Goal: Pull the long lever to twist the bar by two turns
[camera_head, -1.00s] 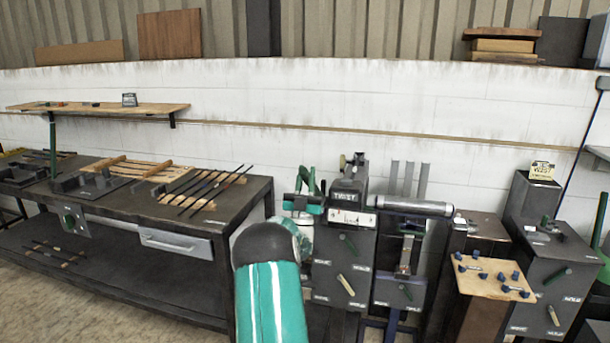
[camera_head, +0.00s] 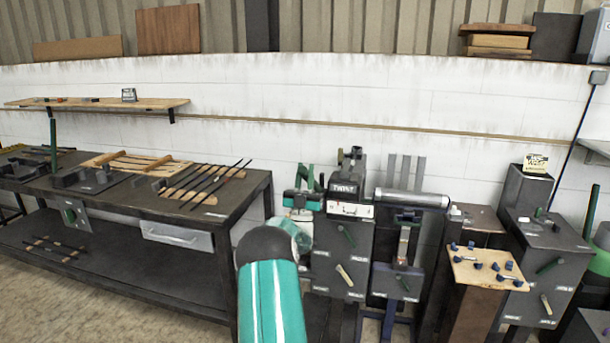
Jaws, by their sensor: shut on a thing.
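The twist machine (camera_head: 345,235) is a grey cabinet labelled "TWIST", standing right of the workbench, with a dark mechanism (camera_head: 352,168) on top. My teal arm rises from the bottom middle, and its black elbow hides the view behind it. My gripper (camera_head: 303,200), small and dark with green parts, is at the upper left side of the twist machine. It is shut on what appears to be the long lever (camera_head: 305,176), a green upright piece. The fingertips are too small to show the contact clearly. I cannot make out the bar in the machine.
A dark workbench (camera_head: 130,195) with several rods on top and a drawer stands left. Farther right is a wooden board (camera_head: 487,268) with blue knobs. Bare floor shows at lower left.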

